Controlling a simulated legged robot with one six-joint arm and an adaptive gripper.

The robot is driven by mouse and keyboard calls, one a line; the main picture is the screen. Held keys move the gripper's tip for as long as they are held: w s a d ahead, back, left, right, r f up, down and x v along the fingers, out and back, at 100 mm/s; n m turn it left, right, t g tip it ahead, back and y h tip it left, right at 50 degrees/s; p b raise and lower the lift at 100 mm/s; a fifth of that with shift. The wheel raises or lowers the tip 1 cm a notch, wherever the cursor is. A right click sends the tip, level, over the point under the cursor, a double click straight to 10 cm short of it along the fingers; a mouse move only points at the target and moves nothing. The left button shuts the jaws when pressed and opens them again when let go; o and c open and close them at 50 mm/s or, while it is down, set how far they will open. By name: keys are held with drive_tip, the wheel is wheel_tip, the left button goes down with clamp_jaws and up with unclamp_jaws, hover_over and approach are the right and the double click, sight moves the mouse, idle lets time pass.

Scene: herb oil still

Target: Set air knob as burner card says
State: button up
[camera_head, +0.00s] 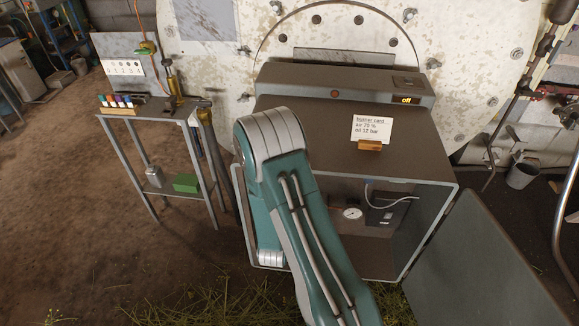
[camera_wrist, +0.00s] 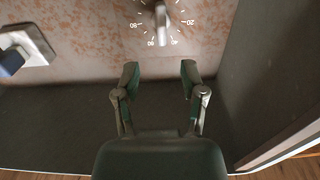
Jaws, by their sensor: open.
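The burner card (camera_head: 371,129) stands in a small wooden holder on top of the burner housing. It reads air 25 % and oil 12 bar. The air knob (camera_wrist: 161,22) is at the top of the wrist view, a pale bar-shaped handle on a rusty panel, cut by the picture's edge. Printed marks 20, 40, 60 and 80 surround it. The bar's lower end lies between 40 and 60; I cannot tell which end is the pointer. My gripper (camera_wrist: 159,70) is open and empty, apart from the knob, its fingertips just below it. In the head view my arm hides the gripper and knob.
The housing (camera_head: 295,118) has an open front with a gauge (camera_head: 352,213) and a cable inside; its display (camera_head: 407,100) reads off. An open door (camera_head: 480,262) stands at the right. A white plate with a dark blue part (camera_wrist: 38,45) is left of the knob.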

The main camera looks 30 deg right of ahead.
drive_tip(key=x, duration=1)
drive_tip(key=shift+a, duration=0.1)
drive_tip(key=shift+a+r, duration=0.1)
drive_tip(key=shift+r, duration=0.05)
clamp_jaws()
